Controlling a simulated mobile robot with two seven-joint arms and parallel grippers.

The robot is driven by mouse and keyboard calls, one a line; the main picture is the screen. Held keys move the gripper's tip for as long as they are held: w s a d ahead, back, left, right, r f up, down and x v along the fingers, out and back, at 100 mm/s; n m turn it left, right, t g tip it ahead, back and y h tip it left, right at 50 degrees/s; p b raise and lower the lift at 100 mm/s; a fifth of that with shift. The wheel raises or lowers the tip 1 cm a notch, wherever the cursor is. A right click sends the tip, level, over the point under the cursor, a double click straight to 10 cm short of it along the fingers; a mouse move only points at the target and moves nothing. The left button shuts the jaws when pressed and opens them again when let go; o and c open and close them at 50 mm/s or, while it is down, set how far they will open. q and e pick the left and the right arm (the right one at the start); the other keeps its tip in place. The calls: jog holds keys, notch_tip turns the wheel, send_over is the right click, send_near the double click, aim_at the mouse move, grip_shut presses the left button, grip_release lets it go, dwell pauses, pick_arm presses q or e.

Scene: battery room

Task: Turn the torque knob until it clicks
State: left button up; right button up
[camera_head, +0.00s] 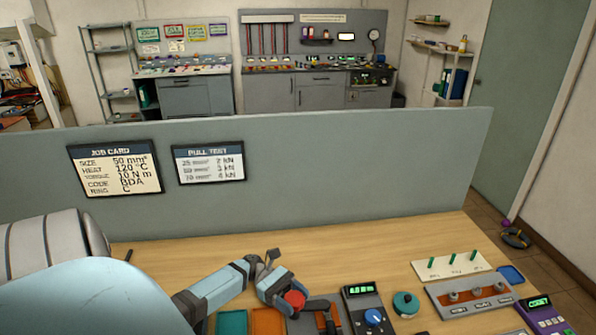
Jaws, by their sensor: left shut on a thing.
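My left gripper (284,292) comes in from the left over the front of the wooden bench. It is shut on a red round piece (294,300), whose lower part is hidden. To its right stands a dark grey box with a blue knob (375,317) and a green lit display (361,289) that appears to read about 6.0. The blue knob has a pale pointer mark and nothing touches it. The job card (115,168) on the grey partition lists torque 10 N m. My right gripper is not in view.
A teal round piece (405,304) sits right of the box. A grey switch panel (468,296), white peg board (451,264) and purple device (543,315) stand further right. Teal and orange pads (267,321) lie at front left. The grey partition (330,180) bounds the bench behind.

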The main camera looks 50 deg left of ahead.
pick_arm(q)
jog(key=shift+f, duration=0.1)
jog(key=o, duration=1.3)
jog(key=shift+a, duration=0.1)
jog(key=a+b, duration=0.1)
jog(key=a, duration=0.3)
jog(key=s+a+b, duration=0.1)
jog(key=a, duration=0.3)
jog(key=s+a+b, duration=0.1)
jog(key=a, duration=0.3)
jog(key=shift+s+a, duration=0.2)
jog(key=shift+a, duration=0.5)
